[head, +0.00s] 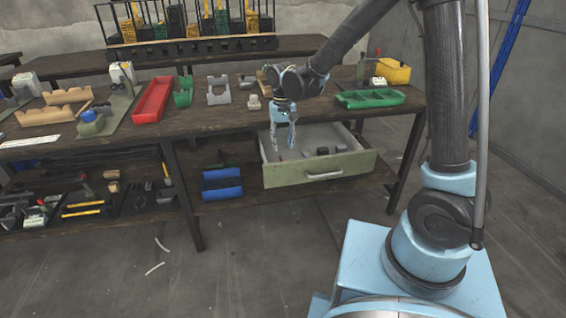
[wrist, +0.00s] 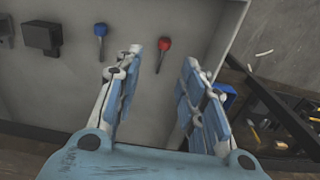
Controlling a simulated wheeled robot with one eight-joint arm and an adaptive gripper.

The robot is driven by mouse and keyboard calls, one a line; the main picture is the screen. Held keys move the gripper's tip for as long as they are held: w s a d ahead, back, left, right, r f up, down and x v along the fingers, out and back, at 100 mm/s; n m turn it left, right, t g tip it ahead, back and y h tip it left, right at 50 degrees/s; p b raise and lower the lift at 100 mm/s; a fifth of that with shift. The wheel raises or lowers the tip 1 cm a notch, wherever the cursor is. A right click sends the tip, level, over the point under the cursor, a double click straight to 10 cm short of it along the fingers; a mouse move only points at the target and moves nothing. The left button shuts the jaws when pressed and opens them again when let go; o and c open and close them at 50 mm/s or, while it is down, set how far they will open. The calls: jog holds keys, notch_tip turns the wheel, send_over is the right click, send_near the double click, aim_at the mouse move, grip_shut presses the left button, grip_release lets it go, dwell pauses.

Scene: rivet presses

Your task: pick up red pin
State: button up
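A red pin (wrist: 163,46) with a round red head and a thin dark shaft lies on the light grey floor of the open drawer (head: 326,177). In the wrist view it sits ahead of and between the two fingers, apart from them. My gripper (wrist: 160,68) is open and empty, pointing into the drawer. In the head view my gripper (head: 284,146) hangs above the drawer's left part. The pin is too small to make out for sure in the head view.
A blue-headed pin (wrist: 100,32) lies left of the red pin. A dark block (wrist: 42,37) lies farther left. The drawer's wall (wrist: 226,35) rises to the right in the wrist view. A workbench (head: 220,118) with a red bin (head: 153,100) stands over the drawer.

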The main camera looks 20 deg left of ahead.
aim_at(282, 159)
jog(key=shift+a+f, duration=0.15)
jog(key=shift+f, duration=3.05)
jog(key=c, duration=0.8)
